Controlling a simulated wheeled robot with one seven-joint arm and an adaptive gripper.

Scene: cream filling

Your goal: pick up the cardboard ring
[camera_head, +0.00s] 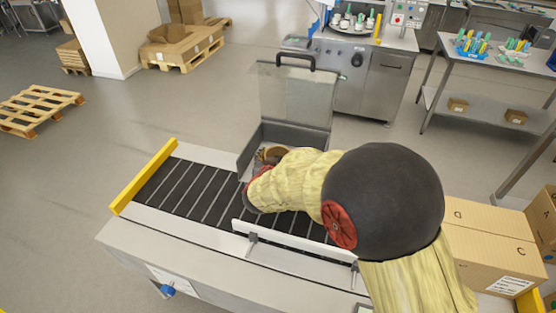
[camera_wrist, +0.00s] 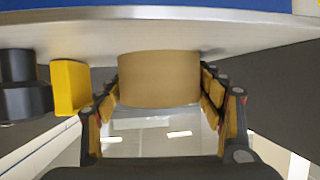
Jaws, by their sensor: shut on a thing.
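The cardboard ring (camera_wrist: 158,80) is a plain brown band in the upper middle of the wrist view. My gripper (camera_wrist: 160,92) has its jointed dark fingers with tan pads on both sides of the ring, shut on it. In the head view a small brown part, probably the ring (camera_head: 271,155), shows at the end of my arm, beside the conveyor's guard. My arm hides most of my gripper there. I cannot tell whether the ring touches the pale surface behind it.
A conveyor (camera_head: 190,190) with a yellow end bar (camera_head: 143,177) runs under my arm. A grey guard with a clear panel (camera_head: 297,95) stands close behind my gripper. Cardboard boxes (camera_head: 488,245) stand at right. In the wrist view a yellow block (camera_wrist: 70,88) is left of the ring.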

